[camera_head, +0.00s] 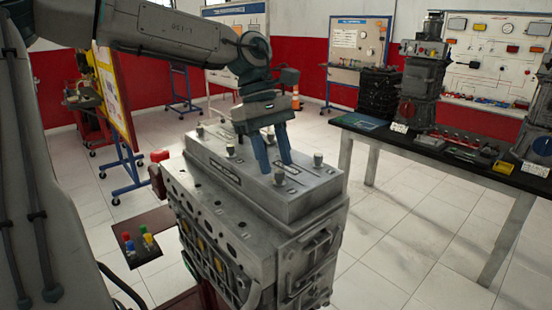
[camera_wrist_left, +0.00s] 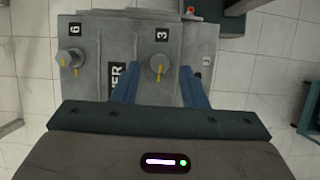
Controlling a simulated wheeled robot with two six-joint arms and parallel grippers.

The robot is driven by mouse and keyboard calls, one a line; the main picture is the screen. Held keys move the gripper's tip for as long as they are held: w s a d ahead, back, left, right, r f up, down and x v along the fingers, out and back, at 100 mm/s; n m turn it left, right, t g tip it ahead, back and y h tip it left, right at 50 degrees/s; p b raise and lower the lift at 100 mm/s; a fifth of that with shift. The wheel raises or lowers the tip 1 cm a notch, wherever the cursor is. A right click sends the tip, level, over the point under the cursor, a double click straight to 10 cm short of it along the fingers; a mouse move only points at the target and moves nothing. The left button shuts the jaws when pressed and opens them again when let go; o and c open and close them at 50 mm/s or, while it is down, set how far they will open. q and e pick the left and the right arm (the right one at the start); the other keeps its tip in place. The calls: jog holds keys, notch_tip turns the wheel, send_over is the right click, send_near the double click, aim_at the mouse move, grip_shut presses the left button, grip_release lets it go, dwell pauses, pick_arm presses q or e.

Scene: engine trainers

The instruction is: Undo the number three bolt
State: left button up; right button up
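A grey engine block (camera_head: 215,215) with a flat cover (camera_head: 240,180) stands in the middle of the head view. Several bolts stand up from the cover. In the left wrist view, the number three bolt (camera_wrist_left: 158,64) has a yellow mark and sits beside the label "3" (camera_wrist_left: 162,34). The number six bolt (camera_wrist_left: 70,58) is to its left, by the label "6". My left gripper (camera_head: 276,167) points down over the cover, open and empty. In the wrist view its blue fingertips (camera_wrist_left: 160,69) lie either side of the number three bolt, with gaps. Their exact height is unclear.
A black workbench (camera_head: 440,150) with parts stands at the right. Display boards stand behind. The tiled floor between engine and workbench is clear.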

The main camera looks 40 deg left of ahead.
pick_arm(q)
jog(key=shift+d+f, duration=0.25)
jog(key=shift+f, duration=0.3)
pick_arm(e)
jog(key=shift+w, duration=0.2)
pick_arm(q)
grip_shut()
pick_arm(e)
jog(key=shift+a, duration=0.5)
jog(key=shift+f, duration=0.1)
